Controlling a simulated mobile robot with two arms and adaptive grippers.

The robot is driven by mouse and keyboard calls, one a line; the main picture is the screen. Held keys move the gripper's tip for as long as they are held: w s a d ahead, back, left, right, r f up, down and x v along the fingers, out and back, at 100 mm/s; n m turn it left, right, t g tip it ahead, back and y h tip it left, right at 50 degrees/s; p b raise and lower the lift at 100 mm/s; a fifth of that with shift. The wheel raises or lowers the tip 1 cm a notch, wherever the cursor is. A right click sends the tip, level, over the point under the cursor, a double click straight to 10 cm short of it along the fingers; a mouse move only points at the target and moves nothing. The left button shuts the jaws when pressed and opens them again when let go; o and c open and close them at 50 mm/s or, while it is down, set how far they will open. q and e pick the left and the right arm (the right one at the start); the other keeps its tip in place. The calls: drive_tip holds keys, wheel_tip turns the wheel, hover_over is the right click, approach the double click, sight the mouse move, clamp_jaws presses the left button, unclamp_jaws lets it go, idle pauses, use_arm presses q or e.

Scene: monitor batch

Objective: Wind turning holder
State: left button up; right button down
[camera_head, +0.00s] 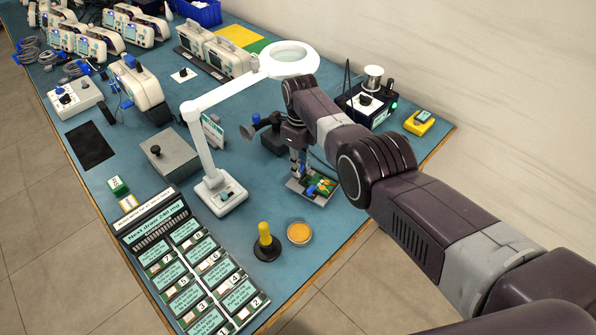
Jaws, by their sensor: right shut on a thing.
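The turning holder (318,199) is a small grey frame with a green circuit board (322,187) and blue parts, on the blue bench mat right of centre. My right gripper (298,172) points down at the holder's back left side. It is shut on a small part there; the fingers hide most of that part, so its exact shape cannot be told. My right arm comes in from the right and passes over the bench. My left gripper is out of view.
A white magnifier lamp (203,150) stands left of my gripper, its arm reaching behind. A yellow-handled tool (264,236) and an orange tin (299,233) stand in front. A display panel (185,262) lies front left. A black station (366,105) stands behind my arm.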

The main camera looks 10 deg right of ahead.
drive_tip(key=shift+w+d+r+m+b, duration=0.1)
drive_tip(key=shift+w+d+m+b, duration=0.4)
drive_tip(key=shift+m+b, duration=0.45)
drive_tip(key=shift+r+m, duration=0.1)
drive_tip(key=shift+m, duration=0.15)
drive_tip(key=c, duration=1.8)
unclamp_jaws()
drive_tip(key=shift+c, duration=0.2)
drive_tip(key=shift+s, duration=0.1)
